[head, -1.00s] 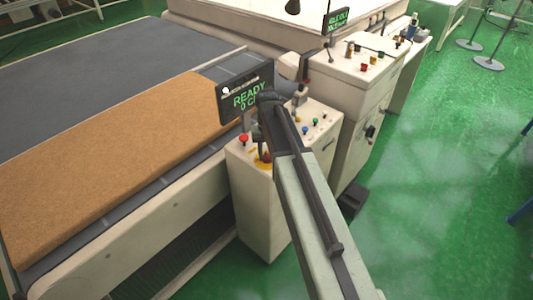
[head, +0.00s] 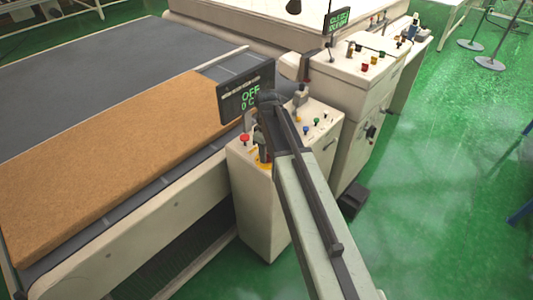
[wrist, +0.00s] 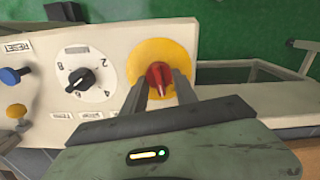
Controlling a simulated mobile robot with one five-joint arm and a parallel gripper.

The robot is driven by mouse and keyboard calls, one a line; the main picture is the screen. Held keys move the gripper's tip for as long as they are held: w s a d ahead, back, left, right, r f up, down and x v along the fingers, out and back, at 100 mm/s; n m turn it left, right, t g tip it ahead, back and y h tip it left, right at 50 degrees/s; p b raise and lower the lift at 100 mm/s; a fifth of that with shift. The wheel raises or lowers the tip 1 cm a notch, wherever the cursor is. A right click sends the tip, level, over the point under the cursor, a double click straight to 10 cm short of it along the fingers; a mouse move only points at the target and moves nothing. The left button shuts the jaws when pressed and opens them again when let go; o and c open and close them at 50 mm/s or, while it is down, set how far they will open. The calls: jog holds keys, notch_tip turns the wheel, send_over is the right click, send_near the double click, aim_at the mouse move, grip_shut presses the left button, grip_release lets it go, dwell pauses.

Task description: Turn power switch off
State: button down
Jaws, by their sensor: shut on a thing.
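The power switch is a red knob (wrist: 159,78) on a round yellow plate (wrist: 168,52) at the edge of the white control panel (wrist: 112,28). In the wrist view my gripper (wrist: 160,84) has one finger on each side of the red knob and is shut on it. In the head view my gripper (head: 264,150) is at the near end of the control cabinet (head: 262,215), and it hides the red knob.
A black dial (wrist: 82,78), a blue button (wrist: 12,75) and an orange-yellow button (wrist: 16,111) are on the panel. A red button (head: 244,139) stands near my gripper. A brown mattress (head: 110,160) lies on the conveyor at left. Green floor is open at right.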

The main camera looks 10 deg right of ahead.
jog(key=n, duration=0.3)
jog(key=shift+s+a+n, duration=0.1)
jog(key=shift+n, duration=0.2)
jog(key=shift+s+n, duration=0.1)
jog(key=shift+n, duration=1.6)
jog(key=c, duration=1)
grip_release()
notch_tip(320, 180, up, 8)
jog(key=p, duration=0.8)
jog(key=shift+f, duration=0.15)
